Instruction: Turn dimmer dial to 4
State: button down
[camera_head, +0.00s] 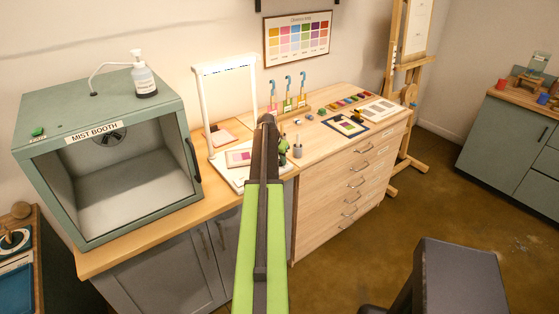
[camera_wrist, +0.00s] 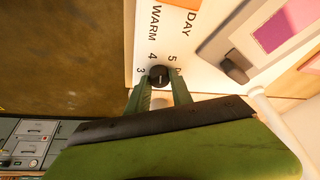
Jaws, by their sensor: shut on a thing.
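The dimmer dial (camera_wrist: 159,73) is a small round black knob on a white panel (camera_wrist: 205,55) in the wrist view. The numbers 3, 4 and 5 and the words WARM and DAY are printed beside it. My gripper (camera_wrist: 159,84) has its two green fingers on either side of the dial and is shut on it. I cannot tell clearly which number the dial's mark points at. In the head view the white lamp (camera_head: 196,110) stands on the wooden counter, and my arm hides the dial.
The mist booth (camera_head: 165,100) stands left of the lamp.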

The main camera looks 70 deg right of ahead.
jog(key=n+t, duration=0.1)
jog(key=n, duration=0.3)
jog(key=shift+s+t, duration=0.1)
jog(key=shift+t, duration=0.3)
jog(key=c, duration=1.1)
grip_release()
jog(key=shift+c, duration=0.2)
jog(key=p+v, duration=1.6)
jog(key=v, duration=0.1)
jog(key=shift+r, duration=0.2)
